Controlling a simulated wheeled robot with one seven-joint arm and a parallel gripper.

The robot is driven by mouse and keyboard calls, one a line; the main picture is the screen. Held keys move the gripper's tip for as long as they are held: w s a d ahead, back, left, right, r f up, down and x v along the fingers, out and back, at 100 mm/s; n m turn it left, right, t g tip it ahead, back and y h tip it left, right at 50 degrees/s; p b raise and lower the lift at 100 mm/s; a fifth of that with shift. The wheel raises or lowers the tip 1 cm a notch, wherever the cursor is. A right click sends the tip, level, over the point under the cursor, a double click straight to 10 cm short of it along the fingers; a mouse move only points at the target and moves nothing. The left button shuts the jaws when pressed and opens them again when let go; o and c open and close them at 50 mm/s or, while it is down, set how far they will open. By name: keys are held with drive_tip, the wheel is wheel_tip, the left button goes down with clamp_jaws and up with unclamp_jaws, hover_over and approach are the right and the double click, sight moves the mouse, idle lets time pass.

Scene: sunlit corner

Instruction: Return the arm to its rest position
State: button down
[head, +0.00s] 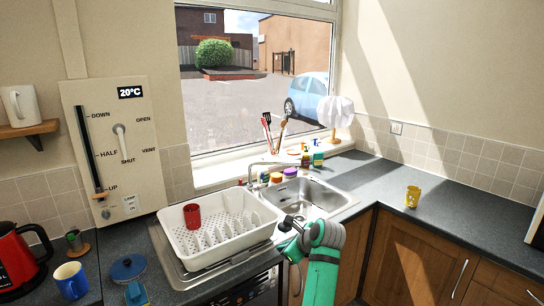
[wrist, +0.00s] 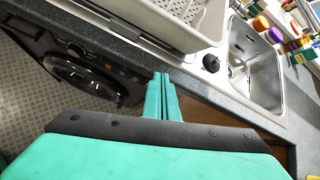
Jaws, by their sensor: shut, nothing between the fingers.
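My green arm reaches in from the bottom of the head view, in front of the sink's near edge. My gripper (head: 285,226) is at its end, small and partly hidden by the wrist. In the wrist view my gripper (wrist: 161,78) has its two green fingers together, shut with nothing between them. The fingertips appear over the counter's front edge, between the dish rack and the sink.
A white dish rack (head: 222,258) with a red cup (head: 192,216) stands left of the sink (head: 315,198). A blue mug (head: 70,280) and red kettle (head: 18,262) are at left. Bottles line the sink's back.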

drive_tip(key=s+f+n+t+h, duration=0.15)
drive_tip(key=s+f, duration=0.35)
drive_tip(key=f, duration=0.6)
drive_tip(key=s+f+n+h, duration=0.1)
drive_tip(key=s+f+n, duration=0.3)
drive_tip(key=f, duration=0.7)
drive_tip(key=s+f+n+t+h, duration=0.1)
drive_tip(key=s+f+n, duration=0.1)
drive_tip(key=s+f, duration=0.5)
drive_tip(key=s+f+n+t+h, duration=0.1)
drive_tip(key=s+f+n, duration=0.15)
drive_tip(key=s, duration=0.75)
drive_tip(key=s+a+r+n+t, duration=0.15)
drive_tip(key=s+n, duration=0.45)
drive_tip(key=s, duration=1.4)
drive_tip(key=s+a+r+n+t, duration=0.2)
drive_tip(key=s+r+n, duration=0.7)
drive_tip(key=s+r, duration=0.5)
drive_tip(key=v, duration=0.3)
drive_tip(key=shift+a, duration=0.35)
drive_tip(key=shift+h, duration=0.25)
